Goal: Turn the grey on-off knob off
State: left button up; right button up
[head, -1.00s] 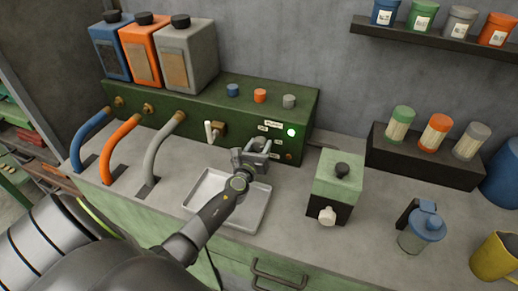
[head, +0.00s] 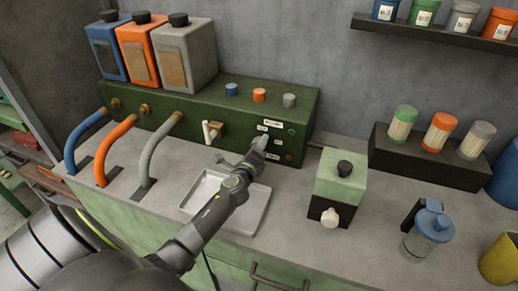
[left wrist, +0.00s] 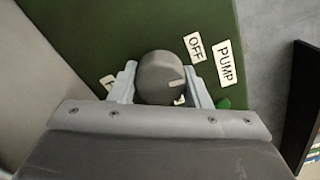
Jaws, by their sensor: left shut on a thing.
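The grey on-off knob (left wrist: 158,78) sits on the front of the green panel (left wrist: 90,28). My left gripper (left wrist: 161,88) has one finger on each side of it and is shut on it. A short white mark on the knob's face points to the right of the wrist view. The OFF label (left wrist: 195,48) and the PUMP label (left wrist: 227,63) are beside the knob; other labels are partly hidden by the fingers. The small green lamp (left wrist: 224,103) looks dark; it also shows unlit in the head view (head: 291,132). In the head view my left gripper (head: 260,145) hides the knob.
A metal tray (head: 250,218) lies under my left forearm. A white-handled tap (head: 212,131) is left of the gripper. A green-and-black box (head: 338,180) with knobs stands to the right, and a blue-lidded jar (head: 428,230) stands beyond it.

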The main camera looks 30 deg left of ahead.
pick_arm(q)
jog(key=shift+f+n, duration=0.1)
jog(key=shift+n, duration=0.5)
jog(key=o, duration=1)
jog(key=b+v, duration=0.1)
jog(key=v, duration=1.6)
jog(key=shift+s, duration=0.25)
